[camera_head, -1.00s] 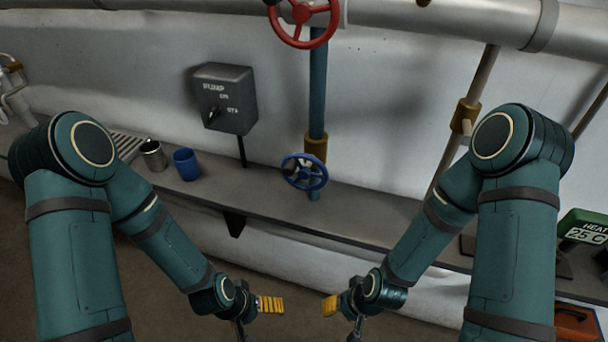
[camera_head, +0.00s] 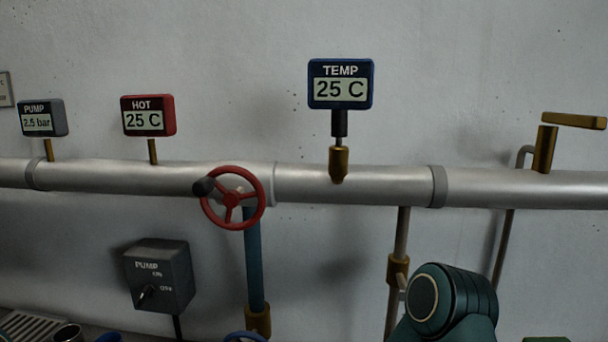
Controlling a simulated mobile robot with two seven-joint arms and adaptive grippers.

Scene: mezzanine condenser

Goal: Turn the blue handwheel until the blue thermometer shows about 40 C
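The blue thermometer (camera_head: 341,84), labelled TEMP, stands on the horizontal pipe and reads 25 C. Only the top rim of the blue handwheel (camera_head: 246,337) shows at the bottom edge of the view, below the brass collar of the blue vertical pipe (camera_head: 254,262). The rest of the wheel is cut off. Part of my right arm shows at the lower right. Neither gripper is in the view now.
A red handwheel (camera_head: 232,197) sits on the grey pipe (camera_head: 370,186). A red HOT gauge (camera_head: 148,115) reads 25 C and a PUMP gauge (camera_head: 42,118) reads 2.5 bar. A pump switch box (camera_head: 160,275) hangs at left. A brass lever valve (camera_head: 545,148) is at right.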

